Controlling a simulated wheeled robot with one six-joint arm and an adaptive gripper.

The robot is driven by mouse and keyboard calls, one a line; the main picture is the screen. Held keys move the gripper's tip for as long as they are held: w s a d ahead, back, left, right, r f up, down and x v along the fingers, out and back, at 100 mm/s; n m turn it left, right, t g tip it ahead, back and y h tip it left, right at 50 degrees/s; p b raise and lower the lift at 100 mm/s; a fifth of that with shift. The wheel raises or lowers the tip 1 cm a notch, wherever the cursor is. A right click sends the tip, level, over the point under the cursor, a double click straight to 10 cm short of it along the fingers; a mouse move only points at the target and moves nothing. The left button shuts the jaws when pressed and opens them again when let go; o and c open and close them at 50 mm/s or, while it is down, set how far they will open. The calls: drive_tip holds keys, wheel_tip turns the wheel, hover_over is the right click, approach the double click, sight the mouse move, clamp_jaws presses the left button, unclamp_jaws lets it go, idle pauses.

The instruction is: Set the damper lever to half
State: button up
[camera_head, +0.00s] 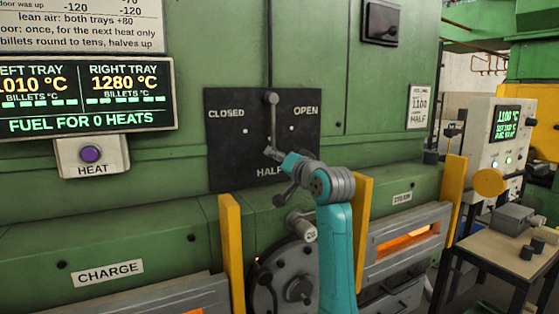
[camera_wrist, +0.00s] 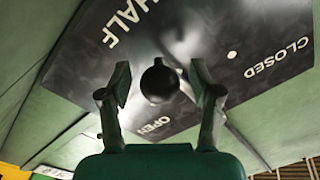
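The black damper plate (camera_head: 232,160) is on the green furnace wall, marked CLOSED at left, OPEN at right and HALF at the bottom. The damper lever (camera_head: 273,120) runs from a round end at the plate's top middle straight down toward HALF. Its lower end is hidden by my gripper (camera_head: 274,153), which is in front of the plate just above the HALF mark. In the wrist view, a dark ball knob (camera_wrist: 160,82) sits between the spread fingers of my gripper (camera_wrist: 160,88), with a visible gap on both sides. The plate (camera_wrist: 195,50) fills the background there.
A purple HEAT button (camera_head: 91,154) and a tray display (camera_head: 88,95) are at left. Yellow posts (camera_head: 232,255) flank the round hatch (camera_head: 285,280) below. A glowing furnace opening (camera_head: 408,242) is at lower right, near a side table (camera_head: 490,246) with a control box.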

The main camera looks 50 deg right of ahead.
drive_tip(key=v, duration=1.2)
drive_tip(key=shift+f, duration=0.15)
idle(0.3)
